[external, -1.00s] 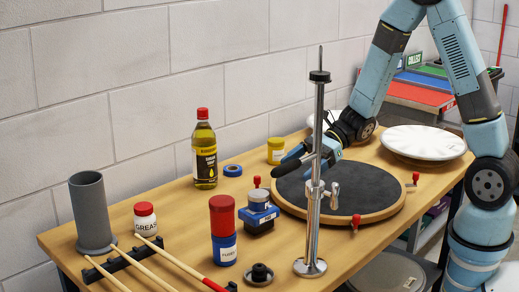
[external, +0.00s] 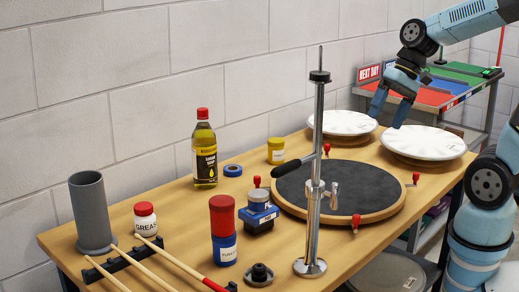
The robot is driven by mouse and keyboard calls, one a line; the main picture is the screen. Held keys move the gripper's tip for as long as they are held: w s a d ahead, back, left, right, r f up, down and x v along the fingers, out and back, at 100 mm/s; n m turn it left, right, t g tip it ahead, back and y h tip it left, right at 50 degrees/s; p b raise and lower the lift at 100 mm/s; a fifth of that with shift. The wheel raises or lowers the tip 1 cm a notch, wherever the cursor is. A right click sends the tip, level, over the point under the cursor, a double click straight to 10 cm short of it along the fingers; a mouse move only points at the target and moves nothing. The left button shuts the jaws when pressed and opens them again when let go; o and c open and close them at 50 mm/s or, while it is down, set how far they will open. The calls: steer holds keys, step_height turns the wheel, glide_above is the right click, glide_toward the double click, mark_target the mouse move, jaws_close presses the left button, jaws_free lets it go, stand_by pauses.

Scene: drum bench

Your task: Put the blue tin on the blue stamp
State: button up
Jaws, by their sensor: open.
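The tin looks upright; the exact contact between the two is too small to make out. My gripper (external: 390,115) is open and empty, up and to the right, above the far side of the bench near the white drumheads. It is well apart from the tin and the stamp.
A metal stand (external: 317,170) rises in front of the black drum pad (external: 350,190). A red-over-blue jar stack (external: 223,230), an oil bottle (external: 204,152), blue tape (external: 233,170) and a yellow jar (external: 276,150) surround the stamp. White drumheads (external: 425,142) lie at the right.

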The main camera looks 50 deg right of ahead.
steer(key=s+d+r+n+t+h, duration=0.3)
steer(key=s+d+r+h, duration=0.1)
steer(key=d, duration=0.5)
steer(key=shift+s+r+n+t+h, duration=0.3)
steer(key=shift+s+r+n+h, duration=0.15)
steer(key=shift+r, duration=0.45)
